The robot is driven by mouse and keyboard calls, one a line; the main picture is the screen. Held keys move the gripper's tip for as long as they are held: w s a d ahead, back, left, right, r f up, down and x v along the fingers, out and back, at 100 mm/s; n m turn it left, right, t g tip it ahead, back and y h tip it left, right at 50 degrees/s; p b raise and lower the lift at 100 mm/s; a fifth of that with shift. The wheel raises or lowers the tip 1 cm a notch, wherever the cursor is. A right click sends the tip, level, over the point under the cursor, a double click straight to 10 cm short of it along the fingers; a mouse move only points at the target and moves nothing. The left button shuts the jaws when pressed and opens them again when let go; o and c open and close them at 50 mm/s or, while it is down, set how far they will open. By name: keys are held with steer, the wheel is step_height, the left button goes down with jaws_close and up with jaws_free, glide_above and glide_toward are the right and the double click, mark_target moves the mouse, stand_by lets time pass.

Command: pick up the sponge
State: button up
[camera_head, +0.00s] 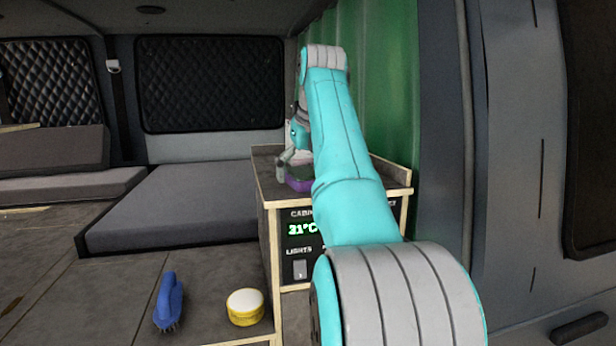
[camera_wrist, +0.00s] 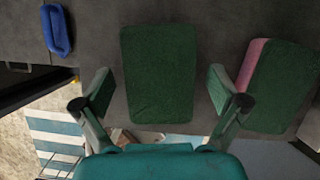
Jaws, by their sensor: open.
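A dark green rectangular sponge (camera_wrist: 159,70) lies in the middle of the wrist view, its flat top facing the camera. A second green block with a pink side (camera_wrist: 285,88), also sponge-like, lies to its right, tilted. My gripper (camera_wrist: 160,90) is open and empty. One finger is on each side of the middle sponge in the picture, with a small gap each side; I cannot tell the height between them. In the head view my gripper (camera_head: 290,162) is over the cabinet top, beside a purple-sided block (camera_head: 299,184) partly hidden by my arm.
The cabinet (camera_head: 262,205) has a raised rim and a display front. A green wall (camera_head: 385,90) stands behind.

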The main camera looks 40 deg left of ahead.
steer(key=c, duration=0.8)
steer(key=shift+r, duration=0.1)
